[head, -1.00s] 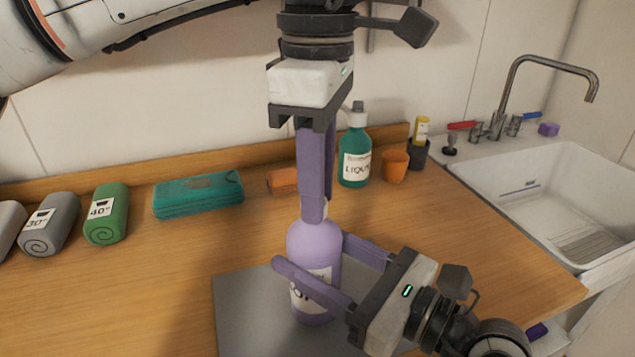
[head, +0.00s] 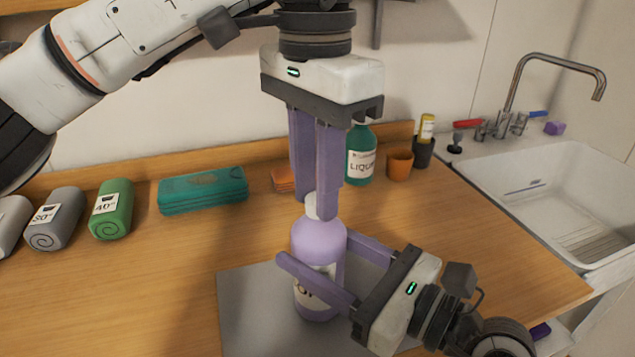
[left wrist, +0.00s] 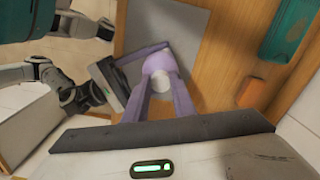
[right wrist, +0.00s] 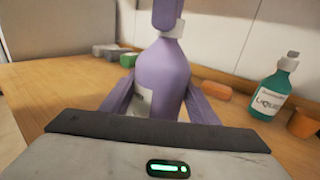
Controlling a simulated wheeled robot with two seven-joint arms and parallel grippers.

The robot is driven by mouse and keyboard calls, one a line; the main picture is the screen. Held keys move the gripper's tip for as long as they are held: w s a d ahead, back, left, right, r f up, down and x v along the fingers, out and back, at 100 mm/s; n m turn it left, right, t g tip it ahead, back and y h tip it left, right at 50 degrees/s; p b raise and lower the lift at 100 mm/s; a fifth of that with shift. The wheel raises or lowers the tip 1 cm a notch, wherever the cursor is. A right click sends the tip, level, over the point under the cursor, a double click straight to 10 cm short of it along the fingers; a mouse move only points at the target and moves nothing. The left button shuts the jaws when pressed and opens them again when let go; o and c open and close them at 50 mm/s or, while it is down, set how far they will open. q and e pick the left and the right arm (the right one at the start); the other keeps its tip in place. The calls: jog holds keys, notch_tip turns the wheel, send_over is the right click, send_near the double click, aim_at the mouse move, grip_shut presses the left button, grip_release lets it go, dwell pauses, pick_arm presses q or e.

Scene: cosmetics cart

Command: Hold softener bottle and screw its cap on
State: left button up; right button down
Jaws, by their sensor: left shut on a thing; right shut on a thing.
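The lilac softener bottle (head: 318,242) stands upright on a grey mat (head: 245,312); its label is partly covered by a finger. My right gripper (head: 318,262) is shut on the bottle's body from the right, a finger on each side. The white cap (head: 311,206) is at the bottle's neck, and it also shows in the left wrist view (left wrist: 163,94). My left gripper (head: 319,204) points straight down from above and is shut on the cap. In the right wrist view the bottle (right wrist: 163,75) rises between the right fingers, and a left finger hides most of the cap.
Behind stand a green liquid bottle (head: 360,160), an orange cup (head: 399,165) and a dark cup (head: 423,153). A teal folded cloth (head: 203,190) and rolled towels (head: 111,210) lie at left. A sink (head: 545,190) is at right. The counter's left front is clear.

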pick_arm(q)
jog(key=shift+m, duration=0.4)
jog(key=o, duration=1)
jog(key=shift+r, duration=2.3)
jog(key=shift+c, duration=0.4)
